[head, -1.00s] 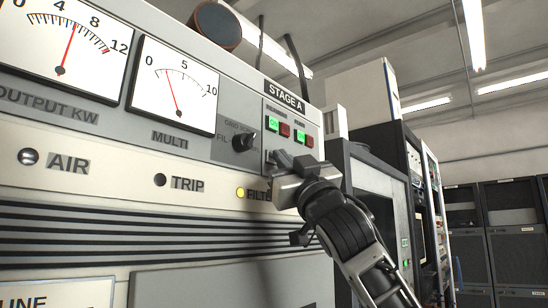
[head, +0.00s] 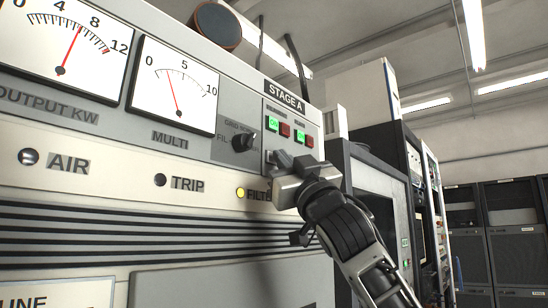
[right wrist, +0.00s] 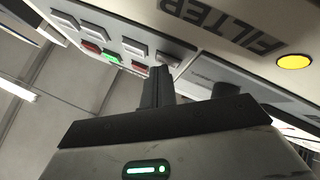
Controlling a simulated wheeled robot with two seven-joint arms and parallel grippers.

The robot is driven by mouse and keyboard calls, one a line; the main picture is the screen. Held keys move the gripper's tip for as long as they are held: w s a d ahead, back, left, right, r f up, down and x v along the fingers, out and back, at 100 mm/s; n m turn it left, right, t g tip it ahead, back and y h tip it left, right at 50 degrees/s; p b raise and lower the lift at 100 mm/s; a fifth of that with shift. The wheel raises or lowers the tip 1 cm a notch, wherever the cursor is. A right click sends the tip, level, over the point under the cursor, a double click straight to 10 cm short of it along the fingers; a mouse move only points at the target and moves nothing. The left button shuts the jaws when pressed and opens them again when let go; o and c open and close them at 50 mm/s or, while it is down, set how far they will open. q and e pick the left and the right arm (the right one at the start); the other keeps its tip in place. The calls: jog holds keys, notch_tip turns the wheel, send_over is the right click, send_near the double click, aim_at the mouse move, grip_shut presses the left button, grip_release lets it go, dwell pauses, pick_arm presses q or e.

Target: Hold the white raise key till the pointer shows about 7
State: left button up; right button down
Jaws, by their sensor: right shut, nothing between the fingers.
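The OUTPUT KW meter (head: 62,40) at upper left in the head view has a red pointer between 4 and 8, a little short of 8. The MULTI meter (head: 174,85) beside it points below 5. My right gripper (head: 280,160) is shut and empty, its tips up against the STAGE A key panel. In the right wrist view the shut fingers (right wrist: 157,72) reach the end of a row of white keys (right wrist: 132,46). The tips partly cover the nearest key, whose label I cannot read; contact looks likely. My left gripper is out of view.
Green keys (head: 273,124) and red keys (head: 285,130) sit just above the gripper. A selector knob (head: 243,141) is close on its left. A lit yellow FILTER lamp (head: 241,192) is lower left. Dark racks (head: 375,195) stand to the right.

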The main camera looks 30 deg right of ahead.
jog(key=shift+s+f, duration=0.1)
jog(key=shift+s+d, duration=0.3)
jog(key=shift+s, duration=0.3)
jog(key=s, duration=0.1)
jog(key=s+d, duration=0.1)
jog(key=s, duration=0.1)
jog(key=s+d+b, duration=0.1)
jog(key=shift+s, duration=0.35)
dwell(0.6)
